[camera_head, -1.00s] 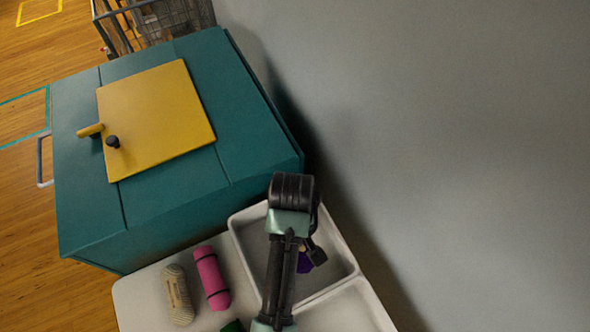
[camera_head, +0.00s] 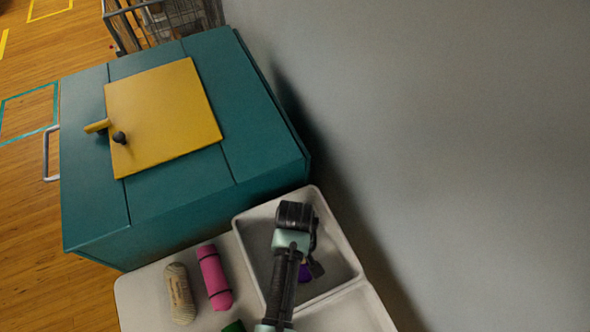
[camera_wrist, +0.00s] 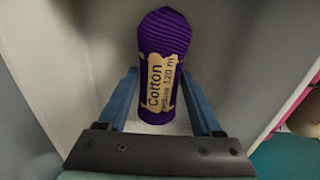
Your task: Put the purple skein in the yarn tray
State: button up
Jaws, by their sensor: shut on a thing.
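The purple skein (camera_wrist: 165,70), with a tan "Cotton" label, stands out between the two fingers of my gripper (camera_wrist: 165,105) in the wrist view. My gripper is shut on it. In the head view only a small purple patch of the skein (camera_head: 305,271) shows beside my gripper (camera_head: 314,268); my arm hides the rest. The skein is over or inside a pale tray (camera_head: 240,237); whether it touches the floor of the tray I cannot tell.
A pink roll (camera_head: 214,277), a beige skein (camera_head: 180,293) and a green item (camera_head: 234,327) lie on the pale table left of the tray. A second pale tray (camera_head: 350,310) adjoins in front. A teal cabinet (camera_head: 190,200) with a yellow panel (camera_head: 163,117) stands behind; a wall is right.

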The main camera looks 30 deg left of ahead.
jog(key=shift+f, duration=0.2)
jog(key=o, duration=1.4)
jog(key=shift+r, duration=0.1)
jog(key=shift+c, duration=0.2)
notch_tip(320, 180, up, 12)
jog(key=p, duration=0.1)
jog(key=shift+r, duration=0.15)
